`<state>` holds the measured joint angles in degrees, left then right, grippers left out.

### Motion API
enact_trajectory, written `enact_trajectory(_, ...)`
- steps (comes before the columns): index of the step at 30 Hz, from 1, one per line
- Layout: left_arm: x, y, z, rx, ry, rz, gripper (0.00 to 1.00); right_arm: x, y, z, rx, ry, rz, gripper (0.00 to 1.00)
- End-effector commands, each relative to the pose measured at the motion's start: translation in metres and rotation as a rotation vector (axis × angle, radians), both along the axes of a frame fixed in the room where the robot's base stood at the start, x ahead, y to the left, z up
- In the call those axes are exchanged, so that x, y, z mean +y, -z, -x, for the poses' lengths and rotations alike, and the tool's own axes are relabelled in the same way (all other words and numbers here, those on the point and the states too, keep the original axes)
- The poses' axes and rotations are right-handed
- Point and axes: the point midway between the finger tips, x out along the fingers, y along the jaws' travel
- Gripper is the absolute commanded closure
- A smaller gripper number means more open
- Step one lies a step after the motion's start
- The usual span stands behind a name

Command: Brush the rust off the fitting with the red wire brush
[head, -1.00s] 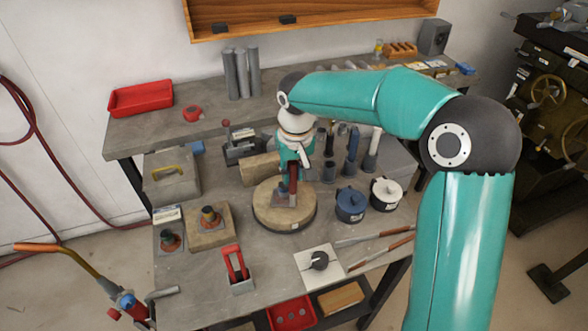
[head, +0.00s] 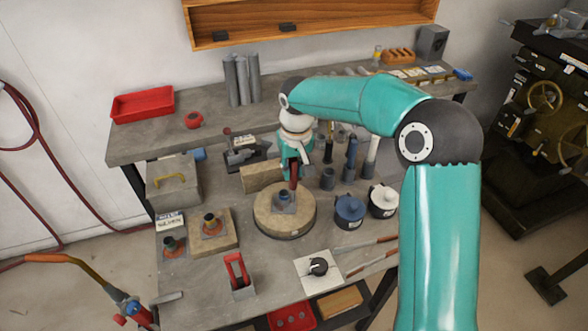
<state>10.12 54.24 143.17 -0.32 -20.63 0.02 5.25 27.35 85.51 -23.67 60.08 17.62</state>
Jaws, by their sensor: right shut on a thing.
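The fitting (head: 284,203), a grey square plate with a dark blue-grey collar, sits on a round wooden block (head: 265,218) in the middle of the bench. My right gripper (head: 293,164) comes down from above and behind it, shut on the red wire brush (head: 294,176). The brush is upright just behind the collar; I cannot tell whether its lower end touches the fitting. Little or no rust shows on the plate from here. My left gripper is out of view.
Left are two more fittings, one on a square wooden block (head: 221,239) and one on the bench (head: 173,248). A red-handled item (head: 238,272) stands in front. A blue pot (head: 349,212) and a white pot (head: 383,201) stand right of the round block.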

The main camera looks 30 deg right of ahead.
Motion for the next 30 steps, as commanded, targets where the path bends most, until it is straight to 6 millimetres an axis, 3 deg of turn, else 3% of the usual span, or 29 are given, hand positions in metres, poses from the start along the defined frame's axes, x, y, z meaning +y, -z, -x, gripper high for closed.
enact_trajectory(10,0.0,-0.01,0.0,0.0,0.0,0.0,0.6,-0.008,0.001,-0.011,0.0,0.0,0.0,1.0)
enact_trajectory(30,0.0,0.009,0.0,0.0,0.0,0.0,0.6,0.008,0.002,0.011,0.004,-0.001,-0.001,1.0)
